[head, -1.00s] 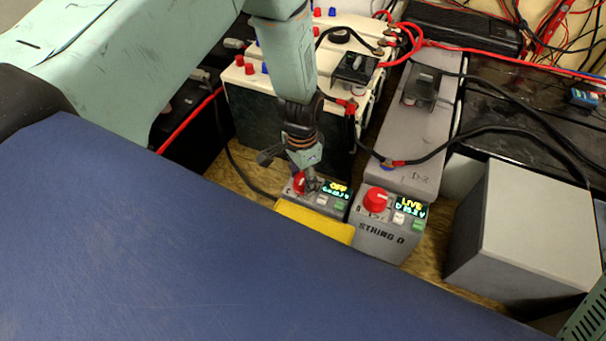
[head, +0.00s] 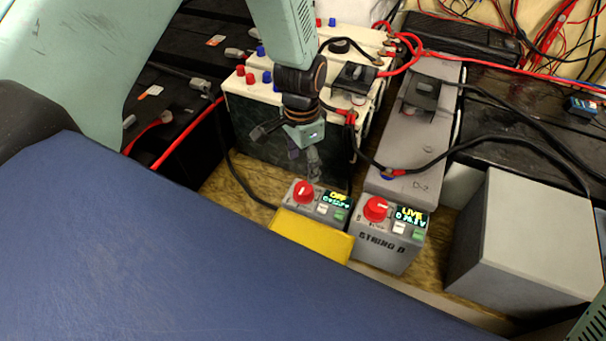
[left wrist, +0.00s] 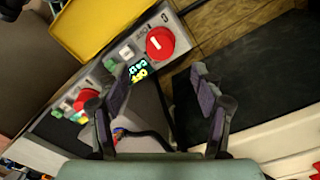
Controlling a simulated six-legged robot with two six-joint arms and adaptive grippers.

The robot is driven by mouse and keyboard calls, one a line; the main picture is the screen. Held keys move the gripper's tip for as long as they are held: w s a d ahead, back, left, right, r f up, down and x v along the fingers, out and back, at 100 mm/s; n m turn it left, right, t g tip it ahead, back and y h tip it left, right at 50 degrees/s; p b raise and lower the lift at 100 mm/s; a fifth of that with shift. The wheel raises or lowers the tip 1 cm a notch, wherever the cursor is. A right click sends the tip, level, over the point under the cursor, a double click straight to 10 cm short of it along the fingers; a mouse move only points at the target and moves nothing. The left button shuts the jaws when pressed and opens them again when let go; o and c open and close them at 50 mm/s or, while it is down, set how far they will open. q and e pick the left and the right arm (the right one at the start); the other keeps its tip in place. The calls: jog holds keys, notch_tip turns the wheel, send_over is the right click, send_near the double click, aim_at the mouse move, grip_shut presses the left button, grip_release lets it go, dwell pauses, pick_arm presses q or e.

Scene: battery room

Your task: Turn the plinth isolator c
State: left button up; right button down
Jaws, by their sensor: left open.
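Two grey isolator boxes stand side by side. The left isolator (head: 325,214) has a red knob (head: 303,191) and a display (head: 338,199) reading OFF; its front label is hidden behind a yellow block. The right one, marked STRING D (head: 385,247), has a red knob (head: 376,208) and a display reading LIVE. My left gripper (head: 314,172) is open and empty, just above and behind the left box, apart from its knob. In the left wrist view, the left box's knob (left wrist: 160,43) lies beyond the gap between the open fingers (left wrist: 160,82). My right gripper is out of view.
The yellow block (head: 312,236) sits against the left box's front. White-topped batteries (head: 245,88) and a long grey unit (head: 410,150) with black cables stand behind. A grey box (head: 525,235) is at right. A blue surface (head: 180,250) fills the front.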

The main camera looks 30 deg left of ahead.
pick_arm(q)
jog(key=shift+r, duration=1.65)
jog(key=f+n+t, duration=0.1)
jog(key=f+n, duration=0.1)
jog(key=f+n+t, duration=0.1)
jog(key=t, duration=0.1)
jog(key=shift+s+a+f+n, duration=0.15)
jog(key=shift+a+f+n, duration=0.05)
jog(key=shift+f+n, duration=0.2)
jog(key=shift+n+t, duration=0.3)
jog(key=shift+n, duration=0.5)
jog(key=s+f, duration=0.1)
jog(key=s, duration=0.1)
jog(key=s+f, duration=0.1)
jog(key=s, duration=0.1)
jog(key=s+f, duration=0.2)
jog(key=shift+s+f, duration=0.1)
jog(key=shift+s, duration=0.25)
jog(key=s+f+g, duration=0.1)
jog(key=s+f, duration=0.1)
jog(key=s, duration=0.8)
jog(key=s+f+n+g, duration=0.1)
jog(key=s+f+g, duration=0.1)
jog(key=s, duration=0.8)
jog(key=shift+s+f, duration=0.25)
jog(key=shift+f, duration=0.55)
